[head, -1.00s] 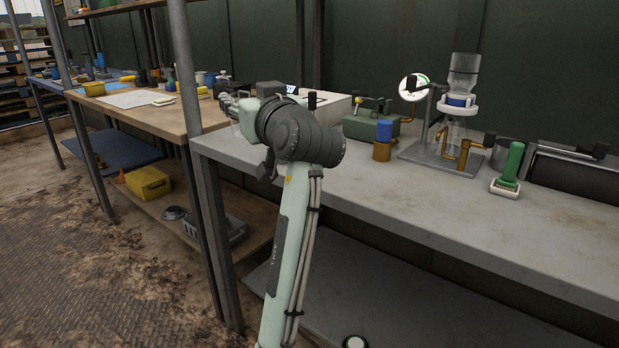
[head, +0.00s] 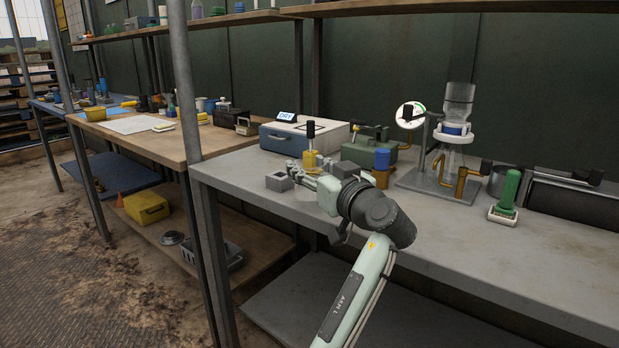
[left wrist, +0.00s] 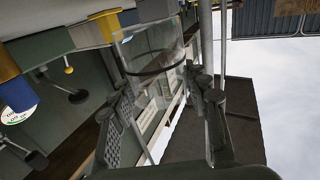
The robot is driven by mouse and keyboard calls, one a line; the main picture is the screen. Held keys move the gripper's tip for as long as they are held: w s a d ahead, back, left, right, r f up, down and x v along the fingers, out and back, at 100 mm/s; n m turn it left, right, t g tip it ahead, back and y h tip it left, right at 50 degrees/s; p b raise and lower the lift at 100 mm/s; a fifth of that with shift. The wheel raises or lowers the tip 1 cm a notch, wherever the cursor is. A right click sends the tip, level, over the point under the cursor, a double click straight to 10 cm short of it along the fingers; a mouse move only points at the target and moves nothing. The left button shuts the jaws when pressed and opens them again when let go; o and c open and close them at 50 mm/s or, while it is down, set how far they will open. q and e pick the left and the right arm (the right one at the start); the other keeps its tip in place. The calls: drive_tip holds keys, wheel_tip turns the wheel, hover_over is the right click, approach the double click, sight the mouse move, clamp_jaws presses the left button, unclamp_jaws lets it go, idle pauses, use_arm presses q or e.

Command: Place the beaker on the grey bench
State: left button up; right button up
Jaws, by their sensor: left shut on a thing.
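A clear glass beaker (left wrist: 153,52) sits between the two fingers of my left gripper (left wrist: 168,98) in the left wrist view, with a dark band around it. The fingers are shut on it. In the head view my left gripper (head: 312,178) is over the near-left part of the grey bench (head: 480,245), beside a small grey block. The beaker is hard to make out there, and I cannot tell whether it touches the bench top. My right gripper is not in view.
Close to the gripper stand a grey block (head: 279,181), a yellow holder with a black-handled tool (head: 311,150) and a blue-capped brown container (head: 381,169). A glass filter stand (head: 455,140) and green bottle (head: 507,192) are further right. The bench front is clear.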

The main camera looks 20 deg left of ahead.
use_arm(q)
wheel_tip(320, 180, down, 2)
drive_tip(key=shift+f, duration=0.2)
drive_tip(key=shift+f, duration=0.1)
drive_tip(key=o, duration=1)
drive_tip(key=shift+o, duration=0.7)
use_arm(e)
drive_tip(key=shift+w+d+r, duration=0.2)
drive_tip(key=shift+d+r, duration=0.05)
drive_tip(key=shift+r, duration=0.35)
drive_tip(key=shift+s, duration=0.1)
